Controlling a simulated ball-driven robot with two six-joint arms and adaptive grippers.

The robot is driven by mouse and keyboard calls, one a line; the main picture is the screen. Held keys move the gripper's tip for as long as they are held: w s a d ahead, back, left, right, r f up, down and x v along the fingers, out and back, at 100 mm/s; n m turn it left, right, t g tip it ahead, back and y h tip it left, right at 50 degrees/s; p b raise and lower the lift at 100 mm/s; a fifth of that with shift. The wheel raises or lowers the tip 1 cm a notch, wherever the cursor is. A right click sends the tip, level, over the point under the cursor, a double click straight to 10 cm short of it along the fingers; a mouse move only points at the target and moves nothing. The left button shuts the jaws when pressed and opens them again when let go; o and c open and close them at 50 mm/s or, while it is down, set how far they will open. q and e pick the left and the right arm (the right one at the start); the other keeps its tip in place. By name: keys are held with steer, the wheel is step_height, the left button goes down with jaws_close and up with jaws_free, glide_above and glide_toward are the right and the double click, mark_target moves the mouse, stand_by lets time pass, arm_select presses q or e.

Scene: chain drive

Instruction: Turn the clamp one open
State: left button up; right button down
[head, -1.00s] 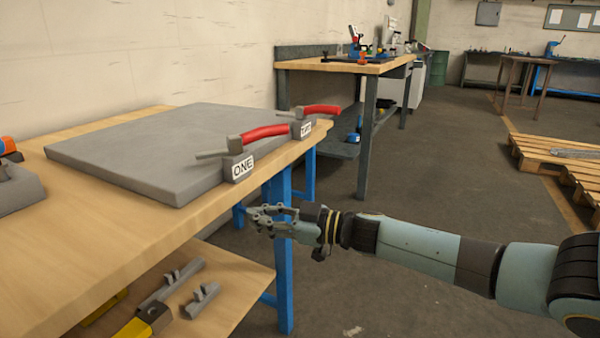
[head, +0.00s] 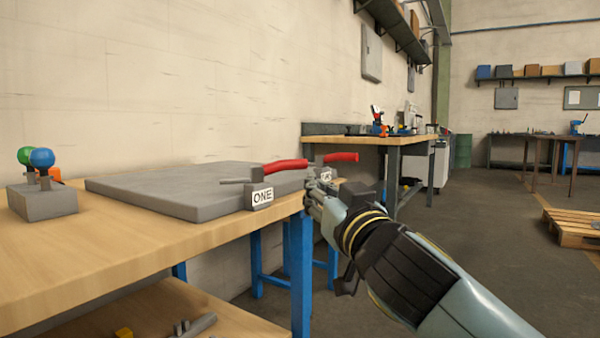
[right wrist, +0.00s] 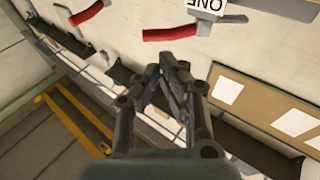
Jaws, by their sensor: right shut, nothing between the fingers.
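The clamp marked ONE (head: 259,195) sits at the front right edge of the wooden bench, beside a grey slab. Its red handle (head: 279,167) points right, roughly level; it also shows in the right wrist view (right wrist: 169,34). A second clamp with a red handle (head: 341,157) stands behind it, its label partly hidden by my gripper. My right gripper (head: 310,192) is shut and empty, just right of clamp ONE at about the height of the bench edge. In the right wrist view my fingers (right wrist: 172,68) are apart from both handles. My left gripper is not in view.
The grey slab (head: 165,190) covers much of the bench top (head: 130,245). A grey block (head: 43,203) with green and blue knobs stands at the left. A lower shelf (head: 205,315) holds metal parts. Another workbench (head: 375,143) stands behind; open floor lies to the right.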

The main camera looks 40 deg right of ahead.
mark_target(294, 166)
steer(key=x, duration=0.8)
steer(key=shift+f+b, duration=0.1)
steer(key=shift+b, duration=0.3)
steer(key=shift+w+d, duration=0.15)
steer(key=shift+w, duration=0.5)
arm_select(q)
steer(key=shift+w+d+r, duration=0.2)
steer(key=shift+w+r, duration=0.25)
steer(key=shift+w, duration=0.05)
arm_select(e)
steer(key=shift+r, duration=0.2)
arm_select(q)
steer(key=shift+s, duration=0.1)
arm_select(e)
steer(key=shift+w+d+y, duration=0.1)
steer(key=shift+w+y, duration=0.05)
steer(key=shift+y, duration=0.15)
